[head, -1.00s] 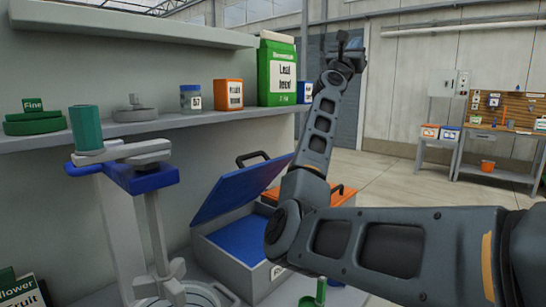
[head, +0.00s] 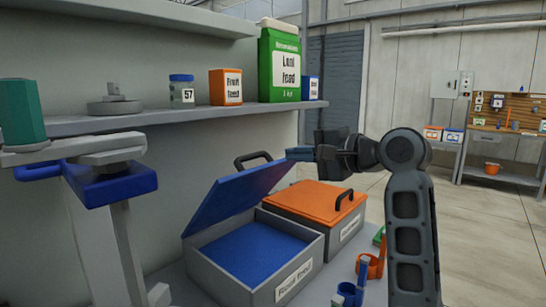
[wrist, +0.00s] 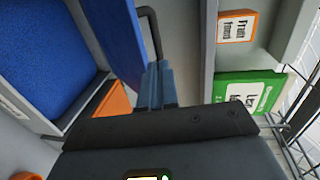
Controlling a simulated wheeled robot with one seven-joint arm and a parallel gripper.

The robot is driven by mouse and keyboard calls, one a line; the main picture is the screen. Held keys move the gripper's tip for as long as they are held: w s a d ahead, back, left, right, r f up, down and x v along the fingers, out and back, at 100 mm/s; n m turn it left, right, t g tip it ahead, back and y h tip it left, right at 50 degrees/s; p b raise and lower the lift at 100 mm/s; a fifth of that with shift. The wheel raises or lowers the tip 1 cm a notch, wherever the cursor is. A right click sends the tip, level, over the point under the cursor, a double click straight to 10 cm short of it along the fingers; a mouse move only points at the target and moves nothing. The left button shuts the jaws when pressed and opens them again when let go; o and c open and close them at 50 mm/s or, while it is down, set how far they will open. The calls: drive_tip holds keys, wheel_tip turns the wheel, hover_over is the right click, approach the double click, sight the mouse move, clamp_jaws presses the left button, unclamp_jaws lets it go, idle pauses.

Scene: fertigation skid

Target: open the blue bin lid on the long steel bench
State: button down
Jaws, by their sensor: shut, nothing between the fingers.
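The blue bin (head: 297,262) is a grey box with blue inside, on the bench.
An orange-lidded bin (head: 310,203) stands right behind the blue one. A shelf (head: 200,115) above holds a jar, an orange box (head: 226,87) and a green carton (head: 279,65). A blue-and-grey stand (head: 112,185) is at the left. Open floor lies to the right.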

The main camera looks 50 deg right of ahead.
sight(252, 156)
drive_tip(key=w, duration=0.3)
drive_tip(key=w+f, duration=0.1)
drive_tip(key=w, duration=0.2)
drive_tip(key=w+f, duration=0.1)
drive_tip(key=w, duration=0.2)
drive_tip(key=shift+w+a, duration=0.25)
drive_tip(key=shift+w, duration=0.05)
